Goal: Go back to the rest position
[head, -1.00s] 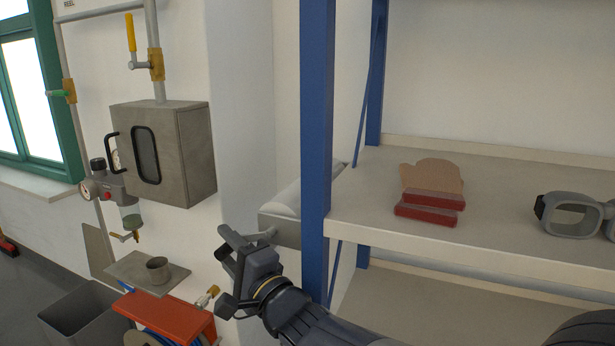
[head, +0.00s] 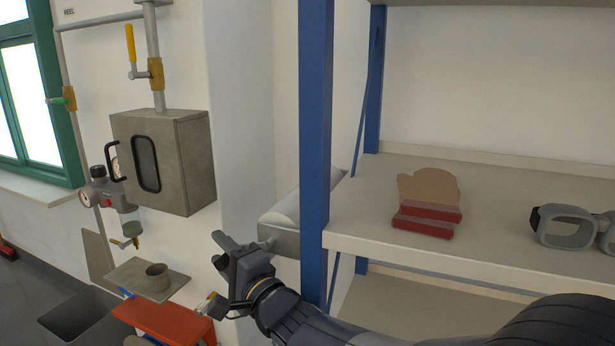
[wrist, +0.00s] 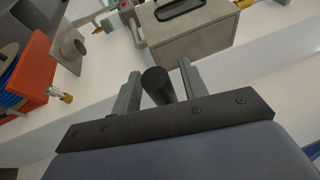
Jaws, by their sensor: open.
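My gripper (head: 222,250) is in the lower middle of the head view, left of the blue shelf post, with its two fingers apart. In the wrist view both fingers (wrist: 159,76) show spread. A dark cylinder (wrist: 157,86) shows between them; I cannot tell if it is part of my gripper. Beyond the fingers is the grey wall cabinet (wrist: 190,40), which also shows in the head view (head: 190,160). I see no object held.
The blue shelf post (head: 314,150) stands close right of my gripper. The shelf (head: 350,225) bears red-cuffed gloves (head: 428,205) and grey goggles (head: 568,228). A small wall ledge with a metal cup (head: 157,277) and an orange-red reel (head: 165,318) are lower left.

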